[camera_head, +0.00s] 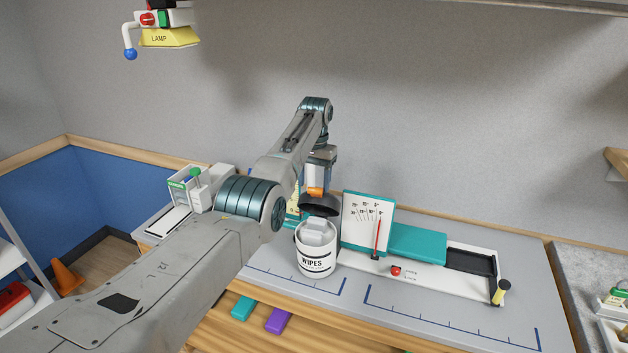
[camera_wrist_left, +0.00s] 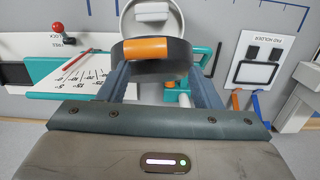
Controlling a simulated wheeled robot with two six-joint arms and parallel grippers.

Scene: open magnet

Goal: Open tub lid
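The white tub labelled WIPES (camera_head: 315,266) stands on the grey bench in the head view, its mouth uncovered and pale wipes (camera_head: 314,232) showing inside. My left gripper also shows above the lid in the head view (camera_head: 318,178). My right gripper is out of view.
A white and teal device with a scale board (camera_head: 362,222) and red knob (camera_head: 396,271) stands right of the tub. White boxes (camera_head: 207,184) stand to the left. A lamp unit (camera_head: 168,36) hangs at upper left. The bench front is clear.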

